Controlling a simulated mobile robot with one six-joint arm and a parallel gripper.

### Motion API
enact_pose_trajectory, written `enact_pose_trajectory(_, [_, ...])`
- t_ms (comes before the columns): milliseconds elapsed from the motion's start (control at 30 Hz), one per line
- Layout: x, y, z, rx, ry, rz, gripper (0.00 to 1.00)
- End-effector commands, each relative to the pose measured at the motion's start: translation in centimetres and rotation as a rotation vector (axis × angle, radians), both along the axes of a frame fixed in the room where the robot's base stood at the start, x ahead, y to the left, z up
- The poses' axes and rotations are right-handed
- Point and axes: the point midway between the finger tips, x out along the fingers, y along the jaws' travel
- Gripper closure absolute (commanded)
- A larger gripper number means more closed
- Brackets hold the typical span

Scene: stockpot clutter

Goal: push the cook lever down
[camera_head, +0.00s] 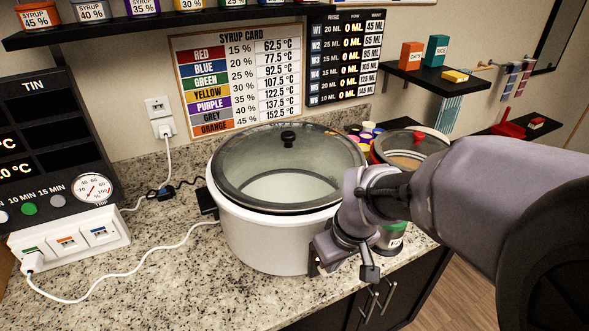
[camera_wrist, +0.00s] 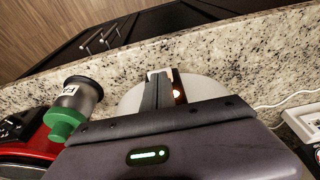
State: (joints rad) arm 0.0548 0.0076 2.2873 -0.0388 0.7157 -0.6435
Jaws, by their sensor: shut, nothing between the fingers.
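A white cooker (camera_head: 262,238) with a glass lid (camera_head: 288,165) stands on the counter; its white side also shows in the wrist view (camera_wrist: 208,85). A narrow dark panel (camera_head: 314,262) is on its lower front, and in the wrist view this panel (camera_wrist: 179,82) carries a glowing orange light. My gripper (camera_head: 325,260) is shut and empty, low at the cooker's front right, close to the panel. Its fingers (camera_wrist: 156,88) appear just beside the panel in the wrist view. The cook lever cannot be made out clearly; the fingers may hide it. Contact cannot be told.
A dark canister with a green cap (camera_wrist: 75,108) stands to the cooker's right. Behind it is a red-rimmed pot with a glass lid (camera_head: 408,150). A white cable (camera_head: 130,272) crosses the left counter to a socket box (camera_head: 75,242). The counter's front edge is close to my gripper.

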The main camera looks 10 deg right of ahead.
Motion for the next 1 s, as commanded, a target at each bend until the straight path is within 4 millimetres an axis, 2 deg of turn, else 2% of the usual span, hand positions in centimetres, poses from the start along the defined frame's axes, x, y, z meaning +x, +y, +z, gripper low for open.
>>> enact_pose_trajectory(333, [0.0,0.0,-0.2,0.000,0.000,-0.001,1.00])
enact_pose_trajectory(533, [0.0,0.0,-2.5,0.000,0.000,-0.001,1.00])
enact_pose_trajectory(767, [-0.2,-0.1,-1.7,0.000,0.000,-0.002,1.00])
enact_pose_trajectory(1000, [-2.8,-0.9,-0.7,0.001,-0.001,-0.003,1.00])
